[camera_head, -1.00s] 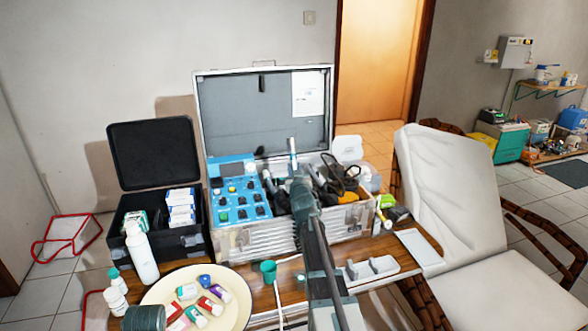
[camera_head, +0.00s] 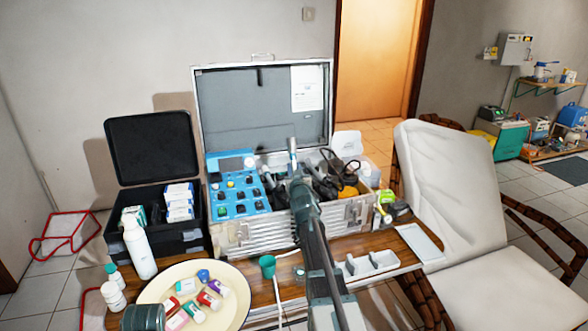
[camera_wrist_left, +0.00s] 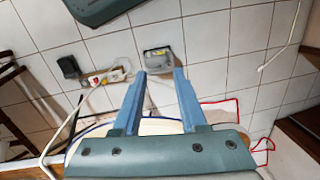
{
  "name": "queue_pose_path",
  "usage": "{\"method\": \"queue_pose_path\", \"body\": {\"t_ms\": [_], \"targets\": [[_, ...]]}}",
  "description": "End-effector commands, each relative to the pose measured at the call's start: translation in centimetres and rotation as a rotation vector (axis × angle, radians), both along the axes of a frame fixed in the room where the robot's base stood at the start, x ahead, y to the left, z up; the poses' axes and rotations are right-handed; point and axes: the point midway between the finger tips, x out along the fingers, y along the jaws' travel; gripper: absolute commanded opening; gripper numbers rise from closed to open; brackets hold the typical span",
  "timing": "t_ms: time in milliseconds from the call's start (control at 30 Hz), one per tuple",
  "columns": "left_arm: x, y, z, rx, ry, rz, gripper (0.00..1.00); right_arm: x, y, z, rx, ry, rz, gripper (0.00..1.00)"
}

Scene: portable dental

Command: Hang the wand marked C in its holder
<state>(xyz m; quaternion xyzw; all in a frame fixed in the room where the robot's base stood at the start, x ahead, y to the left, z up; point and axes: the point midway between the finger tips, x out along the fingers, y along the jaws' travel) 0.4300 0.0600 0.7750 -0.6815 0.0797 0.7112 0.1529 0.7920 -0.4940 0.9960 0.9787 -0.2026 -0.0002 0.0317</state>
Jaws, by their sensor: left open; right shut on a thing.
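My right gripper (camera_head: 296,178) is over the front of the open metal case (camera_head: 262,236). It is shut on a slim pale wand (camera_head: 292,147) that stands almost upright, its tip against the dark lid lining. I cannot read a letter on it, and the gripper hides its lower part. Dark handpieces and cables (camera_head: 330,180) fill the case just right of the gripper; I cannot make out which holder is C's. My left gripper is open and empty in the left wrist view (camera_wrist_left: 160,72), its two blue fingers apart above the tiled floor.
A blue control panel (camera_head: 236,208) fills the case's left side. A black box (camera_head: 180,238), white bottle (camera_head: 139,250) and cream plate (camera_head: 235,290) with several coloured items stand left. A reclined chair (camera_head: 450,185) is right.

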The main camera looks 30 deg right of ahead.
Motion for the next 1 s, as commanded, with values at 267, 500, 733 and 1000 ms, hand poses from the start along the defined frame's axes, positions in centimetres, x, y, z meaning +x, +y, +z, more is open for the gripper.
{"method": "queue_pose_path", "body": {"t_ms": [267, 500, 733, 1000], "targets": [[0.0, 0.0, -1.2, 0.000, 0.000, 0.000, 0.42, -0.4, 0.1, -1.2, 0.000, -0.001, -0.001, 0.00], [0.0, 0.0, -2.1, 0.000, 0.000, 0.000, 0.42, -0.7, 0.2, -2.0, 0.000, -0.001, -0.001, 0.00], [0.0, 0.0, -2.1, 0.000, 0.000, 0.000, 0.42, -0.7, 0.2, -2.1, 0.000, -0.001, -0.001, 0.00], [0.0, 0.0, -2.1, 0.000, 0.000, 0.000, 0.42, -0.7, 0.2, -2.1, 0.000, 0.000, -0.001, 0.59]]}}
